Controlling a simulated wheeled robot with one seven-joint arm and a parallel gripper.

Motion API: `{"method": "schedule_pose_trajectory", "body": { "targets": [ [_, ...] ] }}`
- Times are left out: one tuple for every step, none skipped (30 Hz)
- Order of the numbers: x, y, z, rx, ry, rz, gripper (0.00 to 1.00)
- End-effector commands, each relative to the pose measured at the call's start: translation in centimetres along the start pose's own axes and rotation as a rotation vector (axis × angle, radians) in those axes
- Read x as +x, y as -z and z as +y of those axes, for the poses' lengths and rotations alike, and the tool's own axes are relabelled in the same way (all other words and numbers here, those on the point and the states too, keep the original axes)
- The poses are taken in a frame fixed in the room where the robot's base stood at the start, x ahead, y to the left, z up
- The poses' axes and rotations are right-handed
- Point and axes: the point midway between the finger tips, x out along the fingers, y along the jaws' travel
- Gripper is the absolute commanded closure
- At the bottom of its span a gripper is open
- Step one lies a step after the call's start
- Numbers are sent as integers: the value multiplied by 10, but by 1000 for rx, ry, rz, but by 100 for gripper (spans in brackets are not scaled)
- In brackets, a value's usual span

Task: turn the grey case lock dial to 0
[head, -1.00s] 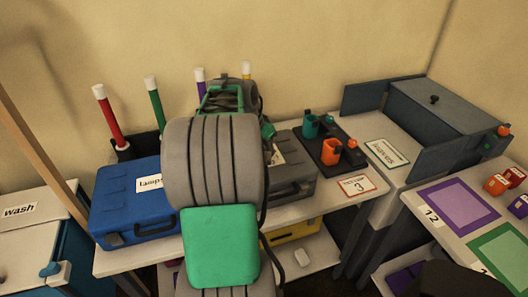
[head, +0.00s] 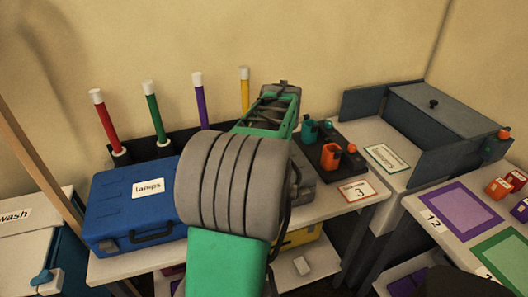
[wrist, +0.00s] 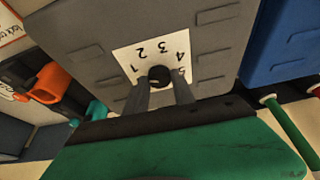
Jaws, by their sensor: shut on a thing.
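The grey case (head: 303,190) stands on the table to the right of the blue case, largely hidden behind my arm. In the wrist view the grey case (wrist: 205,50) shows a white number plate (wrist: 125,60) with the digits 1 to 5 legible. The round black lock dial (wrist: 158,74) sits on this plate. My gripper (wrist: 164,84) is shut on the dial, with one finger on either side. No 0 is visible. I cannot tell which digit the dial points to. The head view hides my fingertips.
The blue lamps case (head: 130,205) stands left of the grey case. Several coloured posts (head: 154,115) stand behind.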

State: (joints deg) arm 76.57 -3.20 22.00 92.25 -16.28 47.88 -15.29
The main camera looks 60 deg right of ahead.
Motion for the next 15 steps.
{"method": "schedule_pose_trajectory", "body": {
  "targets": [
    [-2,0,2,-37,16,-1,100],
    [-2,0,2,-62,27,-1,100],
    [-1,0,2,-98,43,-2,100],
    [-2,0,2,-125,54,-2,100],
    [-2,0,3,-150,64,-2,100],
    [-2,0,3,-186,79,-2,100],
    [-2,0,3,-213,91,-3,100],
    [-2,0,3,-239,101,-3,100],
    [-2,1,3,-274,115,-2,100],
    [-2,1,3,-300,126,-2,100],
    [-2,1,3,-327,138,-2,100],
    [-2,1,3,-361,152,-2,100],
    [-2,1,4,-387,163,-3,100],
    [-2,1,4,-413,173,-2,100],
    [-2,1,4,-445,187,-2,100]
  ]
}}
